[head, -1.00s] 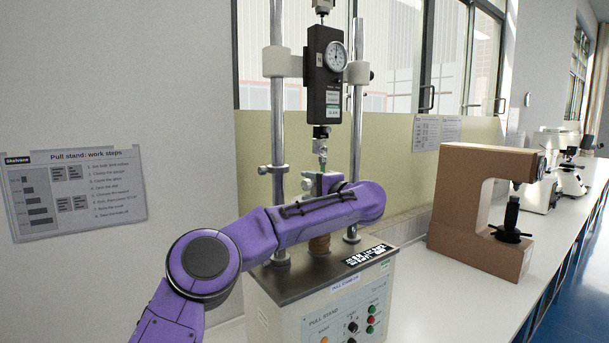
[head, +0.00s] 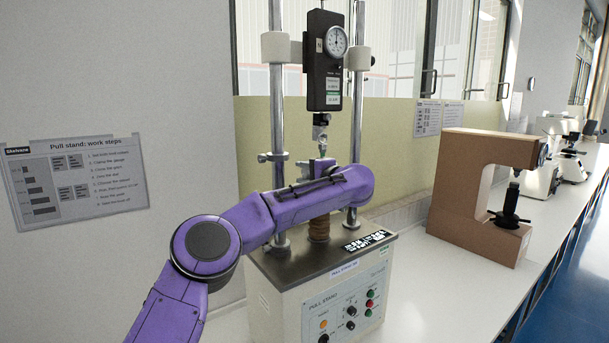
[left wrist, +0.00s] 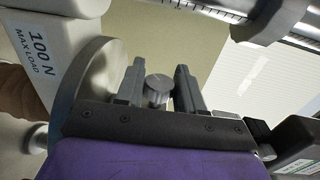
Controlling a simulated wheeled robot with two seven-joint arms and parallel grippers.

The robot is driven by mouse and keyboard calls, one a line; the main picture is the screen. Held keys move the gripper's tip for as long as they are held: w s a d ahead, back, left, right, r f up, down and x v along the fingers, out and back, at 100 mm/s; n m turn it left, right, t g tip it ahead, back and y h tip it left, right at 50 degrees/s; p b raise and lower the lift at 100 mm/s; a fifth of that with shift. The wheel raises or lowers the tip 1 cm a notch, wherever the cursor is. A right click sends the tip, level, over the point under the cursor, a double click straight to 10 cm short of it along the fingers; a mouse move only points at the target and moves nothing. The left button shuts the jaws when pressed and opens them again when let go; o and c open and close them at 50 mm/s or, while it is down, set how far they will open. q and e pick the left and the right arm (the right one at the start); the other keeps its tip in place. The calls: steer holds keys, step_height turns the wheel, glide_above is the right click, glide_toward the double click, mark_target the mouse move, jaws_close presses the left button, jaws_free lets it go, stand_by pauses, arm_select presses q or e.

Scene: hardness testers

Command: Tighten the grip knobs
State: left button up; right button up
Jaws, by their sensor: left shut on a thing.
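The pull stand (head: 318,290) has a control box below and two upright columns. A dial gauge (head: 326,70) hangs between the columns, with an upper fitting (head: 320,119) under it. In the left wrist view, a round grey grip knob (left wrist: 157,88) sits between the two dark fingers of my left gripper (left wrist: 160,72), which is shut on it. Beside it is a pale block marked "100 N MAX LOAD" (left wrist: 38,45). My right gripper is out of view.
A brown C-shaped tester (head: 480,195) stands on the white bench to the right. White instruments (head: 545,170) stand farther along. A work-steps sheet (head: 75,185) hangs on the left wall. The bench between stand and brown tester is clear.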

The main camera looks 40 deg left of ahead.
arm_select(q)
steer(key=shift+h, duration=0.6)
steer(key=shift+r+g+h, duration=0.15)
steer(key=shift+g+h, duration=0.25)
steer(key=shift+h, duration=0.3)
steer(key=h+p, duration=0.2)
steer(key=shift+r+g+p, duration=0.15)
steer(key=shift+g+p, duration=0.15)
steer(key=shift+p, duration=0.05)
steer(key=shift+f+h+p, duration=0.2)
steer(key=shift+h+p, duration=0.6)
steer(key=shift+h, duration=0.1)
steer(key=o, duration=0.7)
steer(key=shift+o, duration=1.2)
steer(key=shift+w+f+g, duration=0.1)
steer(key=shift+g, duration=0.2)
steer(key=shift+d, duration=0.1)
